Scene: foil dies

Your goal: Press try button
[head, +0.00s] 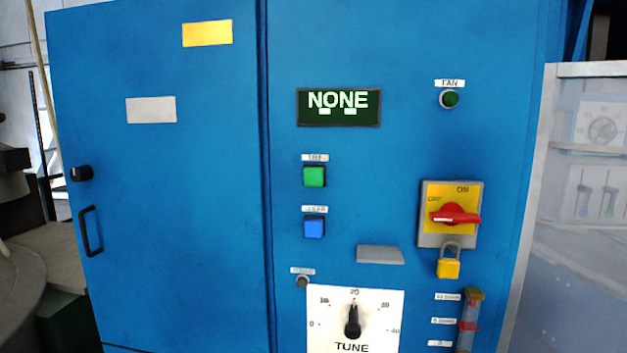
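A green square button (314,177) sits on the blue cabinet front, under a small white label (315,158) that seems to read TRY, though it is blurred. A blue square button (314,228) is below it with its own label, too blurred to read surely. Above them a dark display (339,107) shows NONE in pale letters. My gripper is not in view.
The blue cabinet (215,200) also carries a TUNE dial (352,320), a red rotary switch (455,215) on a yellow plate, a yellow padlock (448,267), a round green FAN button (449,99) and a grey ledge (380,254). A black door handle (91,231) is at left.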

